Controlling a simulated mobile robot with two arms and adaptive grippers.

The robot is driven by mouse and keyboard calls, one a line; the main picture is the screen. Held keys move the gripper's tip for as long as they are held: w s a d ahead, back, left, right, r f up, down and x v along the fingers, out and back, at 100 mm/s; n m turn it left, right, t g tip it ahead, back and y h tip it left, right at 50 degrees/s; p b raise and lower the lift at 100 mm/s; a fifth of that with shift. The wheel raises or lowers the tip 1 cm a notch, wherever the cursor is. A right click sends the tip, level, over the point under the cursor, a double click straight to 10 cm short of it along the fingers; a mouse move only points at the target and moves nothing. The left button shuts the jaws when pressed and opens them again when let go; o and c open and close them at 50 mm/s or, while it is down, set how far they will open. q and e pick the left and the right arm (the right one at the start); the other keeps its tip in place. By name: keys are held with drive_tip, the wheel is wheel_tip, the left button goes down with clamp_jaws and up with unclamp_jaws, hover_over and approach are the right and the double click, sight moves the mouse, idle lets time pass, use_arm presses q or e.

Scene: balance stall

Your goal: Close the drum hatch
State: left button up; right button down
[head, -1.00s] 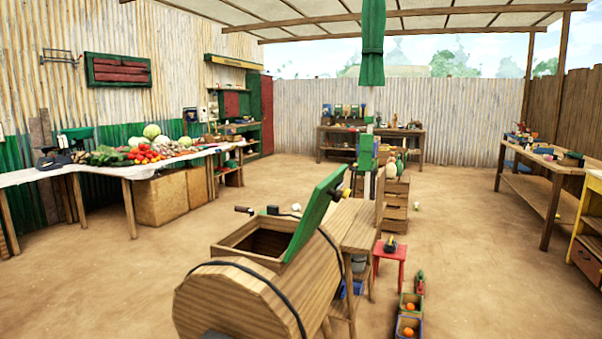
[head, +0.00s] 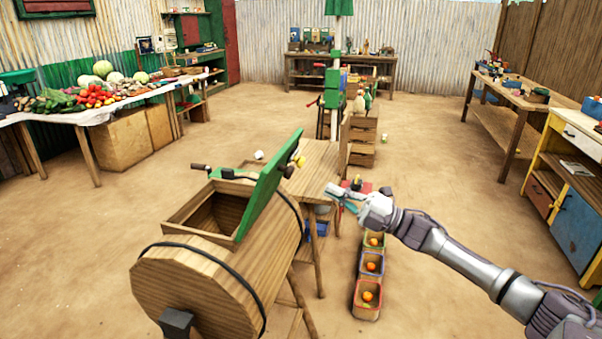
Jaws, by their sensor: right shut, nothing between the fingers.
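A wooden drum (head: 192,283) lies on its side on a wooden stand in the head view, with a dark band around it. Its box-shaped opening (head: 190,207) faces up, and the inside looks dark and empty. My left gripper is not in view.
A wooden table (head: 318,165) stands behind the drum. Small crates with orange fruit (head: 367,296) line the floor below my right arm. A vegetable table (head: 100,115) is at the left; a workbench (head: 515,95) and a painted cabinet (head: 578,215) are at the right.

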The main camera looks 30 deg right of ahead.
drive_tip(key=p+x, duration=0.2)
drive_tip(key=x, duration=0.6)
